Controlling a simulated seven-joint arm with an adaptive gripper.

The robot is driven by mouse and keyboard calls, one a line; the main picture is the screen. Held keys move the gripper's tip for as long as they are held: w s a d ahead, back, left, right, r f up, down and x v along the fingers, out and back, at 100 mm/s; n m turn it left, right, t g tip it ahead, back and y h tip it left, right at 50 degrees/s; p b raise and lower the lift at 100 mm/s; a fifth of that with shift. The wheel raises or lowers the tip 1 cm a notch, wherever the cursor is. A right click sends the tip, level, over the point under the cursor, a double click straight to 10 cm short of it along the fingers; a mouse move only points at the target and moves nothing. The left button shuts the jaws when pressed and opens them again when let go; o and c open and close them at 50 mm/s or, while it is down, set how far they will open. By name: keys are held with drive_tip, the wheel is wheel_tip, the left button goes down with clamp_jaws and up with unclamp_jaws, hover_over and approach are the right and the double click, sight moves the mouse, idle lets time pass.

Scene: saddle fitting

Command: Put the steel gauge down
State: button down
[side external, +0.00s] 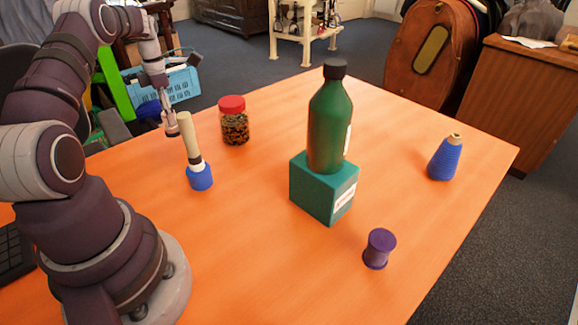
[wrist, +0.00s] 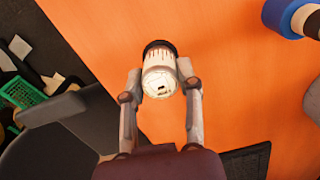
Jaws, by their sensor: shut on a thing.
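My gripper (wrist: 160,88) is shut on a short, pale, metallic cylinder with a dark band at its far end, which I take to be the steel gauge (wrist: 158,80). The gauge sits between both fingertips, over the orange table near its edge in the wrist view. In the side view my gripper (side external: 170,118) is at the table's far left, just left of a cream rod; the gauge is small there and hard to make out. I cannot tell whether its lower end touches the table.
The cream rod (side external: 189,135) stands upright in a blue base (side external: 200,178), close to my gripper. A red-lidded jar (side external: 234,122) stands to its right. A green bottle (side external: 328,125) stands on a teal box (side external: 310,190). A purple spool (side external: 379,248) and blue cone (side external: 445,158) stand farther right.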

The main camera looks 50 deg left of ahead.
drive_tip(key=shift+w+a, duration=0.1)
drive_tip(key=shift+a, duration=0.05)
drive_tip(key=shift+a+f, duration=0.1)
drive_tip(key=shift+f, duration=1.65)
drive_tip(key=shift+f, duration=0.1)
drive_tip(key=c, duration=0.7)
unclamp_jaws()
drive_tip(key=shift+c, duration=0.2)
